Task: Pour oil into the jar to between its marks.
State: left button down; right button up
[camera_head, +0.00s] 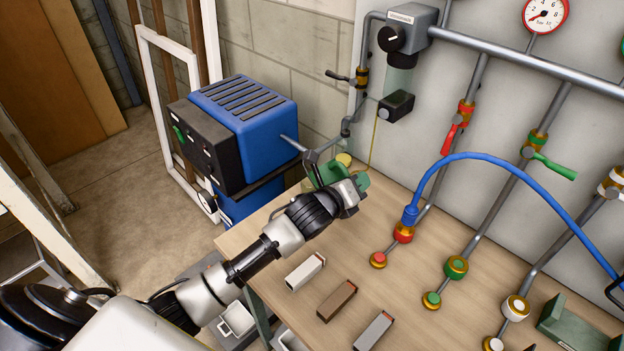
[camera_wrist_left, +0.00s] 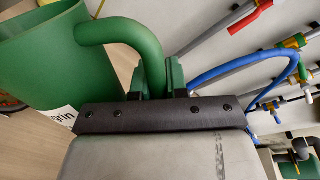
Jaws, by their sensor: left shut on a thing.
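A green can (camera_wrist_left: 38,65) with a curved handle (camera_wrist_left: 125,38) fills the left of the left wrist view. My left gripper (camera_wrist_left: 155,85) is shut on that handle. In the head view my left gripper (camera_head: 352,190) is at the bench's back left corner, with the green can (camera_head: 325,173) mostly hidden behind it. A clear glass jar (camera_head: 399,80) hangs under a grey head on the wall, above and to the right of the gripper. Its marks and any oil level are too small to read. My right gripper is not in view.
A blue machine (camera_head: 243,115) stands left of the bench (camera_head: 400,268). Pipes with coloured valves and a blue hose (camera_head: 490,158) run along the wall at right. Three small blocks, such as the brown one (camera_head: 337,299), lie at the bench's front. A thin yellow line hangs below the jar.

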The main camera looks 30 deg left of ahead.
pick_arm(q)
jog(key=shift+w+a+r+n, duration=0.1)
jog(key=shift+a+r+n, duration=0.1)
jog(key=shift+n, duration=0.1)
jog(key=shift+w+a+r+n+p, duration=0.1)
jog(key=shift+a+r+n+p, duration=0.1)
jog(key=shift+r+n+p, duration=0.3)
dwell(0.5)
jog(key=shift+w+a+r+n, duration=0.2)
jog(key=shift+a+r+n, duration=0.2)
jog(key=shift+r, duration=0.35)
dwell(2.0)
jog(key=f, duration=0.1)
jog(key=d+f+m+b, duration=0.1)
jog(key=f+m, duration=0.1)
jog(key=shift+s+d+f+b, duration=0.25)
jog(key=shift+s+f+b, duration=0.05)
jog(key=shift+s+b, duration=0.1)
jog(key=shift+d+r+m+p, duration=0.2)
jog(key=shift+r+m+p, duration=0.1)
jog(key=shift+m, duration=0.2)
